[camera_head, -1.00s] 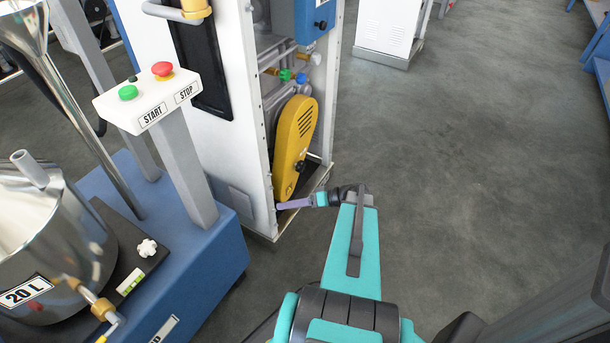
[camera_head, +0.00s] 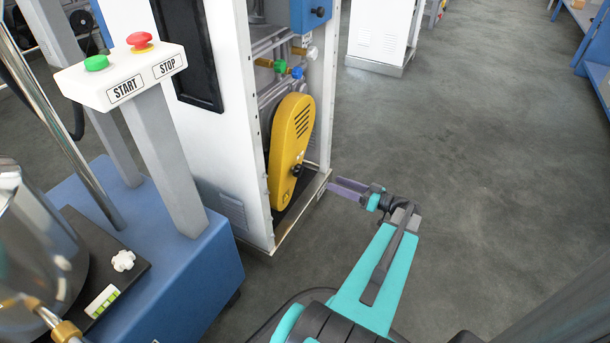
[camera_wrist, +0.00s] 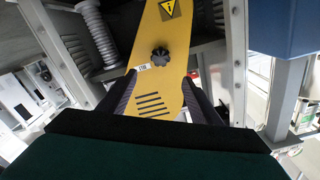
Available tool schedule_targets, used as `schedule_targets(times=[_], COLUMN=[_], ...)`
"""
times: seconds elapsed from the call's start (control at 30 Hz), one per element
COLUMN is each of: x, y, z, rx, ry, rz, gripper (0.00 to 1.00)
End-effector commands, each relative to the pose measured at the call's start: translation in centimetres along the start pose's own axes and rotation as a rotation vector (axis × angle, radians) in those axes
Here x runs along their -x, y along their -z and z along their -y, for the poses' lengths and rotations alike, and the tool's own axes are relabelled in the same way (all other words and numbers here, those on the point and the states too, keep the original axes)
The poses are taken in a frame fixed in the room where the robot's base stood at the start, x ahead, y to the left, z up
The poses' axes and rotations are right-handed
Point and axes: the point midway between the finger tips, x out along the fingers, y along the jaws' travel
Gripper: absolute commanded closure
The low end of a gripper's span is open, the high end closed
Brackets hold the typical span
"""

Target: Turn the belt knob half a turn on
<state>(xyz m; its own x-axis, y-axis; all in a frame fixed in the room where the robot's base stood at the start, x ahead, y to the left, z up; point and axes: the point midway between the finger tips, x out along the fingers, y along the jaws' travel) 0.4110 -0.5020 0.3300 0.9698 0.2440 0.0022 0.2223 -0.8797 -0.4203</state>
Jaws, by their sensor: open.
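The belt knob is a small black lobed knob (camera_head: 297,170) on the lower right part of the yellow belt cover (camera_head: 290,135), inside the open white cabinet. In the wrist view the knob (camera_wrist: 161,57) shows upright in front of me, with a small white label beside it and the yellow cover (camera_wrist: 158,95) around it. My gripper (camera_head: 346,190) is to the right of the cover in the head view, outside the cabinet and apart from the knob. Its two fingers are spread and empty. In the wrist view the fingers (camera_wrist: 162,100) flank the cover, and the knob lies beyond them.
The white cabinet (camera_head: 230,110) has a side post and a bottom rim near my gripper. Green and blue valve knobs (camera_head: 288,70) sit above the cover. A START/STOP box (camera_head: 122,78) stands at left on a blue base. The floor at right is clear.

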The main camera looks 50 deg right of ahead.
Motion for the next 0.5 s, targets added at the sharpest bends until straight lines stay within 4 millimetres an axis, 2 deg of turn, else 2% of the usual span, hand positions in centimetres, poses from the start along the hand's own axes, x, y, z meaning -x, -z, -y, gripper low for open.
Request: schedule_targets(times=[0.3,0.5], x=[-0.1,-1.1], y=[0.0,-0.1], z=[0.0,0.0], rx=[-0.002,-0.002], ry=[0.000,0.001], rz=[0.001,0.003], gripper=[0.42,0.42])
